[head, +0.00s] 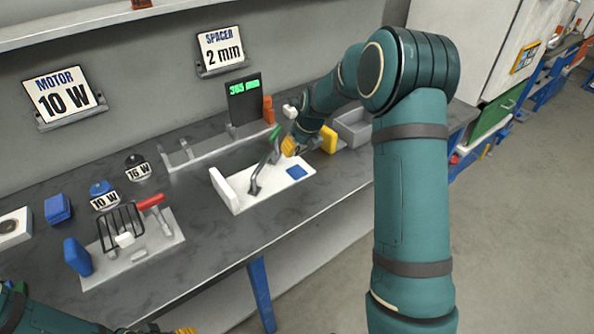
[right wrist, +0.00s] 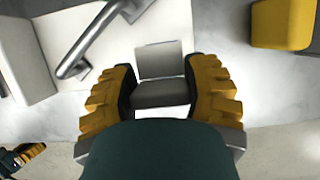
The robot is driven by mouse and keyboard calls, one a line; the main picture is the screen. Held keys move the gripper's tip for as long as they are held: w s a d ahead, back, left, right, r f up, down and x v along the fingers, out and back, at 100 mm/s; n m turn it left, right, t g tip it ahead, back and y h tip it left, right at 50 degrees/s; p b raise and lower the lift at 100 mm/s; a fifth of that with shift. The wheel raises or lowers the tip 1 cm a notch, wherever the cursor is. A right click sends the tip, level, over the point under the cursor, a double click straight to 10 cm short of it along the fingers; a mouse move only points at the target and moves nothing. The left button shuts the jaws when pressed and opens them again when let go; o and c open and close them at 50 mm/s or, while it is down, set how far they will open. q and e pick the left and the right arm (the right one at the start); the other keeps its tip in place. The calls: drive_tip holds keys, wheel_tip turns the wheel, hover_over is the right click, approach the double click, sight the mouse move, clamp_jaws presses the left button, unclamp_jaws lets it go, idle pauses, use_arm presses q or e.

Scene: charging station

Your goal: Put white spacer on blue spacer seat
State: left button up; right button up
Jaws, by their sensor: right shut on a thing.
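My right gripper (head: 290,148) is over the back right part of the white base plate (head: 265,196). In the right wrist view, my right gripper (right wrist: 160,92) is shut on a pale block, the white spacer (right wrist: 160,62). The fingers hide its sides. A flat blue square, the blue spacer seat (head: 297,172), lies on the plate just below and right of the gripper in the head view. The spacer is not clear in the head view. My left gripper (head: 160,331) shows only in part at the bottom edge; its opening is cut off.
A metal lever (head: 265,165) with a green handle stands at the plate, close to my right gripper; its bar (right wrist: 85,45) shows in the right wrist view. A yellow block (head: 328,139) and a grey bin (head: 352,127) are to the right. The front table edge is clear.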

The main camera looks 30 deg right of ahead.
sight(295, 171)
wheel_tip(295, 171, down, 8)
drive_tip(key=shift+f+b, duration=0.25)
drive_tip(key=shift+b, duration=0.85)
drive_tip(key=shift+r, duration=0.1)
drive_tip(key=o, duration=0.8)
drive_tip(key=p+v, duration=0.3)
drive_tip(key=v, duration=0.9)
